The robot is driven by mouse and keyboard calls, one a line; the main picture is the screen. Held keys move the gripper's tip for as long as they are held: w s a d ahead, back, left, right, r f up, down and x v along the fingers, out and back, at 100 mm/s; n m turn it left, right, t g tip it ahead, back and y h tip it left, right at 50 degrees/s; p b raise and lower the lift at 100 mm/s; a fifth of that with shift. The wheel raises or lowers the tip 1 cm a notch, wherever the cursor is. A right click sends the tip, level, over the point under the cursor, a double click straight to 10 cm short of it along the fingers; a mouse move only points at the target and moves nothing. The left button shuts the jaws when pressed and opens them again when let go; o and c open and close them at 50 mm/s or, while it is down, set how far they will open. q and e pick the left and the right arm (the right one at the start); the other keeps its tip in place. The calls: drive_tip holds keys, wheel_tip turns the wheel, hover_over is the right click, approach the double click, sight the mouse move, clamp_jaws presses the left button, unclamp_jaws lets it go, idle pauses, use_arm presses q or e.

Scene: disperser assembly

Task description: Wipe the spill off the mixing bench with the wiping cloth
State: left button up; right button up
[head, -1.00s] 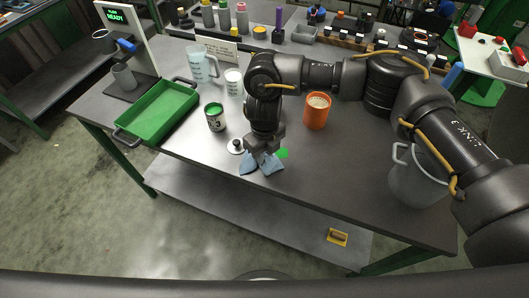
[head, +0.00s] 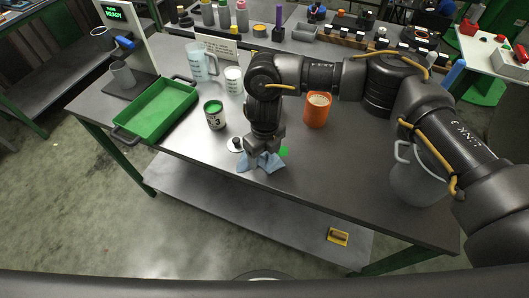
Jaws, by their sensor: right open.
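The light blue wiping cloth (head: 272,164) lies on the mixing bench (head: 330,185) near its front edge. My right gripper (head: 260,160) points down over the middle of the cloth, with its jaws open. The fingertips are partly hidden, and cloth shows on both sides of them. A small patch of bright green spill (head: 284,150) shows on the bench just right of the gripper. Any more of the spill behind the gripper or under the cloth is hidden. My left gripper is not in view.
A white lid with a black knob (head: 235,145) sits close left of the gripper, with a green-topped can (head: 214,115) behind it. An orange container (head: 317,109) stands to the right. A green tray (head: 160,108) is at left, a grey bucket (head: 415,180) at right.

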drive_tip(key=shift+f+b, duration=0.4)
drive_tip(key=shift+f, duration=0.2)
clamp_jaws()
idle(0.3)
